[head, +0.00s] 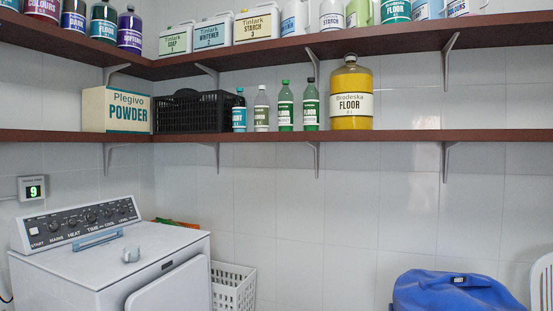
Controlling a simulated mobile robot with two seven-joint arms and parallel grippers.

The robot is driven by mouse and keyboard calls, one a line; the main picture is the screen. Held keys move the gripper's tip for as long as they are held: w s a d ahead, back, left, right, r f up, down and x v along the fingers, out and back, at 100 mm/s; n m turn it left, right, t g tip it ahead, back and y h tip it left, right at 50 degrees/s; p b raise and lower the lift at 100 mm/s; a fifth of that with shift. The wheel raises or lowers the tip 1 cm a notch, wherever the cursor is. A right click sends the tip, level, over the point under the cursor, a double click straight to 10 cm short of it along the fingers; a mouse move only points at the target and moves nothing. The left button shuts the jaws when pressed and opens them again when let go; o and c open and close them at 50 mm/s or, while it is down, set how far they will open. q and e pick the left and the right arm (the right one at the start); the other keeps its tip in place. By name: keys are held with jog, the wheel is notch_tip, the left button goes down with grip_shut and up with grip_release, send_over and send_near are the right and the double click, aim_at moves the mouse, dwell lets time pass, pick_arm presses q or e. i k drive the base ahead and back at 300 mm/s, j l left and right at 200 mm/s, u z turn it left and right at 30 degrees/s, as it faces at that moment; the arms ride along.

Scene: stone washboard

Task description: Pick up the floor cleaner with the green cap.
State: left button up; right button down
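A large yellow jug labelled "Brodeska FLOOR" (351,100) stands upright on the lower shelf; its cap looks brownish, not green. To its left stands a slim green bottle with a green cap (285,108), its small label too blurred to read surely. Beside it is a similar green bottle with a darker cap (311,108). On the upper shelf, a teal container labelled "FLOOR" (104,24) stands at the left, with a greyish cap. A green container labelled "FLOOR" (396,11) is at the right, its top cut off by the frame. Neither gripper is in view.
A black basket (194,112) and a Plegivo powder box (115,110) fill the lower shelf's left part. The lower shelf (460,135) is bare right of the yellow jug. Below are a washing machine (75,260), a white basket (233,288) and a blue bag (450,292).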

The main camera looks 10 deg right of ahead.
aim_at(285, 98)
jog(key=j+z, duration=0.1)
jog(key=j, duration=0.2)
jog(key=i+j+z, duration=0.15)
jog(key=j, duration=0.15)
jog(key=i+j+z, duration=0.2)
jog(key=j, duration=0.2)
jog(key=i+j+z, duration=0.15)
jog(key=j, duration=0.25)
jog(key=i+j+z, duration=0.2)
jog(key=i+j, duration=0.15)
jog(key=i+j+z, duration=0.25)
jog(key=i+j, duration=0.05)
jog(key=j, duration=0.1)
